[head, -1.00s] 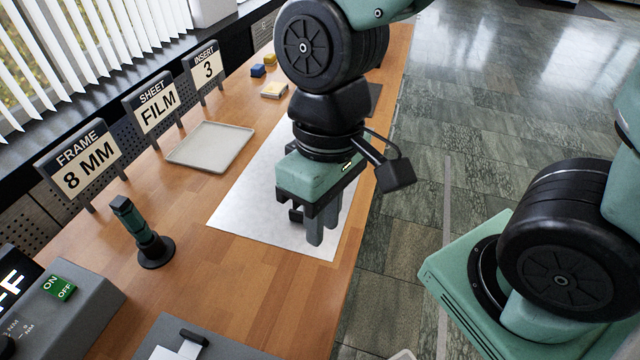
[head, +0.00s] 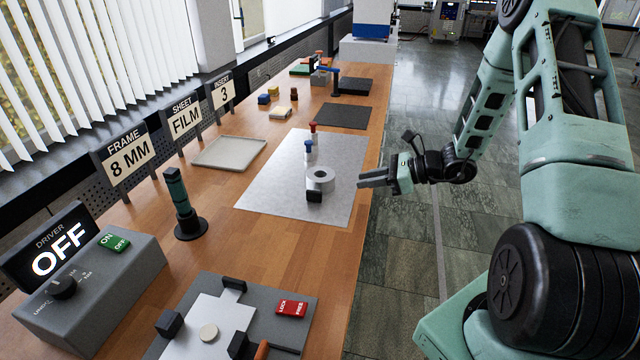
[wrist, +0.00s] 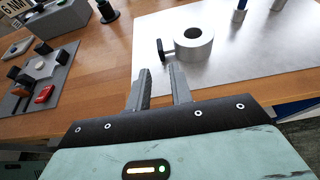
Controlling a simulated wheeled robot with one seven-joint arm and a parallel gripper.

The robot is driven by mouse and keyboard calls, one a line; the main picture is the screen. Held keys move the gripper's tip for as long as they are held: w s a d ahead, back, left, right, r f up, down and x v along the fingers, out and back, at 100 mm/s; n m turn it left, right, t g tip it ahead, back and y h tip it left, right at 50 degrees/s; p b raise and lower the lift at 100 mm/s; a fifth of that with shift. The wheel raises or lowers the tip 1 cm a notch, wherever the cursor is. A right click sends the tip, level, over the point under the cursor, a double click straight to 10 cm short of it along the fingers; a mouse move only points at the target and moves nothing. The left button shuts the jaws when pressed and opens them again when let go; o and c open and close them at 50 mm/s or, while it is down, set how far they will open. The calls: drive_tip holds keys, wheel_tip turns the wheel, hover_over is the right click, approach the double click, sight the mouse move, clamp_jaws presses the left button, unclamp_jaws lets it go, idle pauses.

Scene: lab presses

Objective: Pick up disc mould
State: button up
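The disc mould appears to be a short, thick light-grey metal ring (head: 320,179) with an open centre and a black side knob (head: 314,196). It sits on a silver metal sheet (head: 262,195) on the bench, and the ring also shows in the wrist view (wrist: 193,44). My gripper (head: 361,182) is at the right edge of the sheet, its fingers pointing left toward the ring and apart from it. In the wrist view my gripper (wrist: 159,72) has its two fingers spread with nothing between them; the black knob (wrist: 161,49) shows just beyond the fingertips.
Two small posts, one blue-topped (head: 309,149) and one red-topped (head: 313,129), stand behind the ring. A pale tray (head: 229,153), a dark green upright tool (head: 180,205), a driver box (head: 100,285) and a grey fixture (head: 265,310) stand nearby. Bare wood lies in front of the sheet.

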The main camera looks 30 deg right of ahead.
drive_tip(key=p, duration=0.3)
approach(310, 191)
drive_tip(key=x, duration=0.5)
drive_tip(key=shift+w, duration=0.3)
drive_tip(key=p+x, duration=0.1)
drive_tip(key=x, duration=0.3)
drive_tip(key=shift+w+a+f+p, duration=0.2)
drive_tip(key=shift+a+f+p, duration=0.1)
drive_tip(key=shift+p, duration=0.1)
clamp_jaws()
